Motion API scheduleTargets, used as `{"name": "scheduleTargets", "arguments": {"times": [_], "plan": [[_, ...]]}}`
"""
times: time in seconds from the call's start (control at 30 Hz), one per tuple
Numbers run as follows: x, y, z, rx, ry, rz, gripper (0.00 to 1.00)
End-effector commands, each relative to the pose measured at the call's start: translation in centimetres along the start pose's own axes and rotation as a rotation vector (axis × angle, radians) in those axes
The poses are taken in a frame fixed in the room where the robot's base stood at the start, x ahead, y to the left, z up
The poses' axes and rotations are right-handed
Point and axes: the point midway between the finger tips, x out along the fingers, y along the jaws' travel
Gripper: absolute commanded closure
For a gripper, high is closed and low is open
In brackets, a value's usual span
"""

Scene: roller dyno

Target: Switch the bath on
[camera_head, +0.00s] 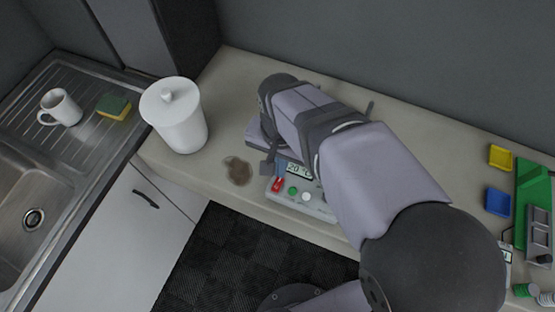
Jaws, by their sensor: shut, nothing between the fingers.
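The bath (318,208) is a light grey unit on the counter, largely hidden under my arm. Its front panel has a small display (299,171) that appears to read 20 °C. A red switch (277,185) sits at the panel's left end, with a green button (293,191) and a white button (306,197) to its right. I cannot tell the switch's position. My gripper (267,167) is shut and empty, close to the left of the display and above the red switch in the picture. I cannot tell whether it touches the bath.
A white lidded canister (176,117) stands left of the bath, and a brown stain (238,171) lies between them. A sink with a mug (60,107) and sponge (114,107) is at far left. Yellow (500,157) and blue (498,202) pieces and a green board (532,205) are at right.

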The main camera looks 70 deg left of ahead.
Motion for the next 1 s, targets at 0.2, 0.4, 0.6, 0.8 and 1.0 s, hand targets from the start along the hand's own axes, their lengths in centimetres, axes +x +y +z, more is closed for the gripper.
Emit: {"name": "scheduleTargets", "arguments": {"times": [0.2, 0.4, 0.6, 0.8, 1.0], "plan": [[-2.0, 0.0, 0.0, 0.0, 0.001, -0.001, 1.0], [-3.2, 0.0, 0.0, 0.0, 0.001, -0.001, 1.0], [-3.3, 0.0, 0.0, 0.0, 0.001, -0.001, 1.0], [-3.2, 0.0, 0.0, 0.0, 0.001, -0.001, 1.0], [-3.2, 0.0, 0.0, -0.016, 0.001, -0.001, 1.0]]}}
